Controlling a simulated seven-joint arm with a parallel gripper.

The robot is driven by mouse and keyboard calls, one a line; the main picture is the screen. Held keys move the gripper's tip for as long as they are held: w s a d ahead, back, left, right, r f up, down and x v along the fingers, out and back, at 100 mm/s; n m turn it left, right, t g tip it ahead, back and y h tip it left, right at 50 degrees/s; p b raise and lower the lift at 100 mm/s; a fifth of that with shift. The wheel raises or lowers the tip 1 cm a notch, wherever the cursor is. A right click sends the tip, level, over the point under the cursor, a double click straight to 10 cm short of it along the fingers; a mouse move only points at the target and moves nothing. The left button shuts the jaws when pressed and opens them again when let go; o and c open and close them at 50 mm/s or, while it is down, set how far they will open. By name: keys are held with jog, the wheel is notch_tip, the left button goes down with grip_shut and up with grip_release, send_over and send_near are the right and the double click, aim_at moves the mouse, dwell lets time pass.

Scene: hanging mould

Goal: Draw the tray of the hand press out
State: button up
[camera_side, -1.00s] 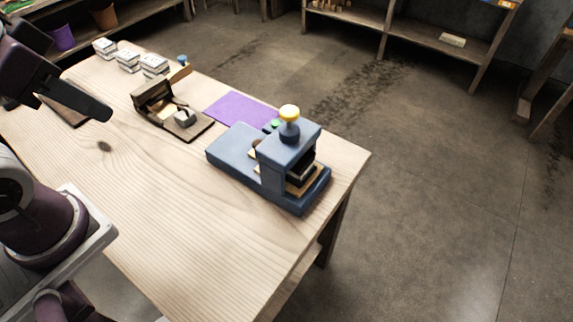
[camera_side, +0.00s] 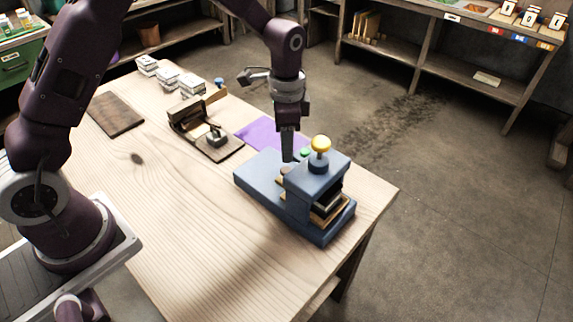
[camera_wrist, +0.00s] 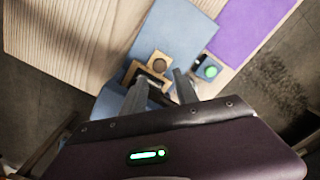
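In the side view the tray's brown knob (camera_side: 285,170) sits left of the head. My gripper (camera_side: 288,157) points down there, close to the knob. In the wrist view my gripper (camera_wrist: 160,78) is open, its fingers apart around the knob's near side; contact cannot be told.
A purple mat (camera_side: 262,132) lies behind the press. A dark wooden device (camera_side: 190,116) and several white stacked blocks (camera_side: 168,77) stand further left. The front of the table (camera_side: 200,230) is clear.

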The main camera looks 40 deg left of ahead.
aim_at(286, 170)
notch_tip(286, 170, down, 7)
dwell(0.3)
grip_shut()
jog(key=shift+r, duration=0.1)
dwell(1.2)
